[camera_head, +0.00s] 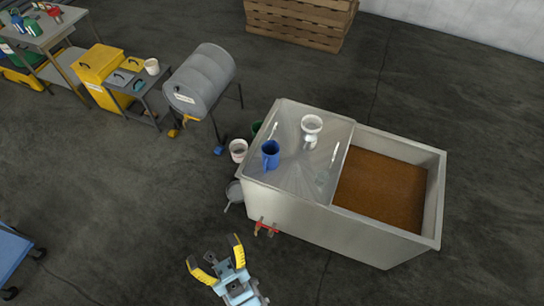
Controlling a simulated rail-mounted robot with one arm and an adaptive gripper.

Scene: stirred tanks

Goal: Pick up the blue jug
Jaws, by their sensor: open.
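The blue jug (271,155) stands upright on the flat grey metal lid (297,168) of a large tank (335,221), near the lid's left edge. My gripper (216,256) is at the bottom of the view, open and empty, with its two yellow-tipped fingers spread. In the picture it is below and to the left of the jug, apart from it and from the tank. I cannot tell its height above the floor.
A white pot (311,127) and a thin white tool (334,153) are on the lid. The tank's right part is uncovered, with brown contents (381,187). A red valve (266,228) juts from its front. A white bucket (238,150) and grey drum (200,80) stand left.

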